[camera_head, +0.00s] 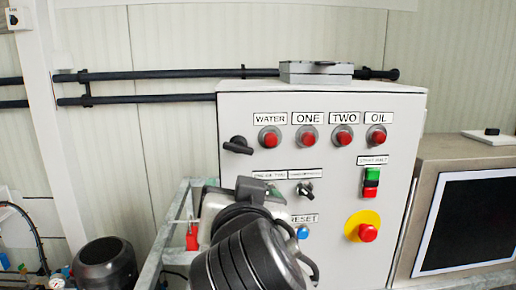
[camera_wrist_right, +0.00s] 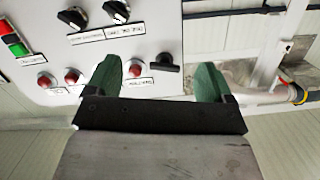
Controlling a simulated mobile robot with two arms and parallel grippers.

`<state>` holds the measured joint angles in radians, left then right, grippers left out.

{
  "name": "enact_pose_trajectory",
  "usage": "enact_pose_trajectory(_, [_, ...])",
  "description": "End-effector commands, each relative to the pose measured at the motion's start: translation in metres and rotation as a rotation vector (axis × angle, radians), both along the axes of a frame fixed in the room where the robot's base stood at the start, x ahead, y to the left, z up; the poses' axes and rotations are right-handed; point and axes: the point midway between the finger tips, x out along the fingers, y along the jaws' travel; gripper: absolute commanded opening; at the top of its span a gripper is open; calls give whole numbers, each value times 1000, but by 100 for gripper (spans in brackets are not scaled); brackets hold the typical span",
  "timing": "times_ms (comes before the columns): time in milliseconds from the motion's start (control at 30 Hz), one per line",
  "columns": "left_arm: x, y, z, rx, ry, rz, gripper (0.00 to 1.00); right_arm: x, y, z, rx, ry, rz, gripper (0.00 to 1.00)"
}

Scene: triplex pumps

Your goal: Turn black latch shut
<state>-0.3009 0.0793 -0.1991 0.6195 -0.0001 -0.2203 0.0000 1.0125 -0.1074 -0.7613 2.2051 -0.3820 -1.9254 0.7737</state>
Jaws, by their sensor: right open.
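The black latch (camera_head: 237,145) is on the left edge of the light grey control cabinet's front, left of the row of red lamps. Its handle lies roughly sideways. In the right wrist view, which is upside down, the latch (camera_wrist_right: 166,64) appears between the two green fingertips of my right gripper (camera_wrist_right: 157,72). That gripper is open and empty, with the fingers apart; I cannot tell its distance from the panel. In the head view, my right arm covers the cabinet's lower left, and its gripper (camera_head: 268,190) is mostly hidden. My left gripper is not in view.
The cabinet (camera_head: 400,110) also carries red lamps (camera_head: 307,139), black rotary switches (camera_head: 304,189), a blue reset button (camera_head: 302,232) and a red emergency stop (camera_head: 367,233). A metal frame (camera_head: 172,225) stands at its left. A screen box (camera_head: 465,215) stands at the right.

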Motion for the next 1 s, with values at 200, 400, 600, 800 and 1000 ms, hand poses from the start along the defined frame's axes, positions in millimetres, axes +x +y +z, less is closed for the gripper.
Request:
enact_pose_trajectory(200, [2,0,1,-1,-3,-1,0,-34,8,44,54,-128,-11,83])
enact_pose_trajectory(400, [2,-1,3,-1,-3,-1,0,-19,8,48,51,-138,-17,83])
enact_pose_trajectory(600, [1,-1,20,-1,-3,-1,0,20,7,50,53,-130,-18,83])
enact_pose_trajectory(800, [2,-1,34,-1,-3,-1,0,53,8,50,53,-132,-16,83])
enact_pose_trajectory(1000, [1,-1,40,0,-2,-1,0,71,8,47,56,-133,-13,83])
